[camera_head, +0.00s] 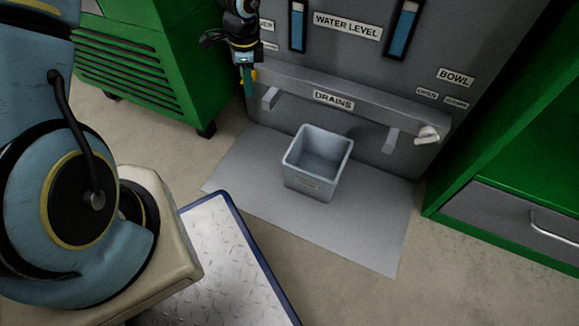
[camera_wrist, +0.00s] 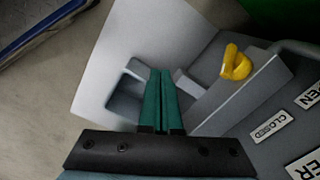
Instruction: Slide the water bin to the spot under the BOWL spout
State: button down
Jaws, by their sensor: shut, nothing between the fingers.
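The water bin (camera_head: 318,188) is a grey, open-topped square box with a small label on its front. It stands upright on the light grey floor mat (camera_head: 375,225), between the left spout (camera_head: 270,98) and the right spout (camera_head: 391,140). The BOWL sign (camera_head: 455,77) is above the right spout. My gripper (camera_head: 248,94) is above and left of the bin, by the left end of the drain panel. In the wrist view, its teal fingers (camera_wrist: 161,72) are shut and empty. The bin (camera_wrist: 124,100) shows partly behind them, with a spout (camera_wrist: 187,82) to their right.
A white valve handle (camera_head: 428,134) sticks out right of the right spout. A yellow valve handle (camera_wrist: 236,63) is near my fingers. Green cabinets (camera_head: 145,60) flank the panel. The mat is clear around the bin; a blue-edged metal plate (camera_head: 225,260) lies in front.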

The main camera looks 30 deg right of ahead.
aim_at(292, 152)
jog(key=s+d+f+m+b, duration=0.2)
jog(key=f+b, duration=0.2)
jog(key=f, duration=0.5)
jog(key=s+d+f+m+b, duration=0.2)
jog(key=f+b, duration=0.3)
jog(key=f, duration=0.4)
jog(key=s+d+f+m+b, duration=0.1)
jog(key=d+f+b, duration=0.3)
jog(key=f, duration=0.5)
jog(key=shift+s+d+f+m+b, duration=0.2)
jog(key=shift+s+f+m+b, duration=0.2)
jog(key=shift+s, duration=0.1)
jog(key=shift+s+d+r, duration=0.15)
jog(key=shift+s+d, duration=0.1)
jog(key=shift+s, duration=0.1)
jog(key=s+d+p, duration=0.1)
jog(key=s+d, duration=0.2)
jog(key=s, duration=0.2)
jog(key=s+d+p, duration=0.2)
jog(key=s+d, duration=0.1)
jog(key=s, duration=0.2)
jog(key=s+d+p, duration=0.1)
jog(key=s+d, duration=0.2)
jog(key=s, duration=0.2)
jog(key=shift+s+d+p, duration=0.1)
jog(key=shift+d+p, duration=0.25)
jog(key=shift+p, duration=0.05)
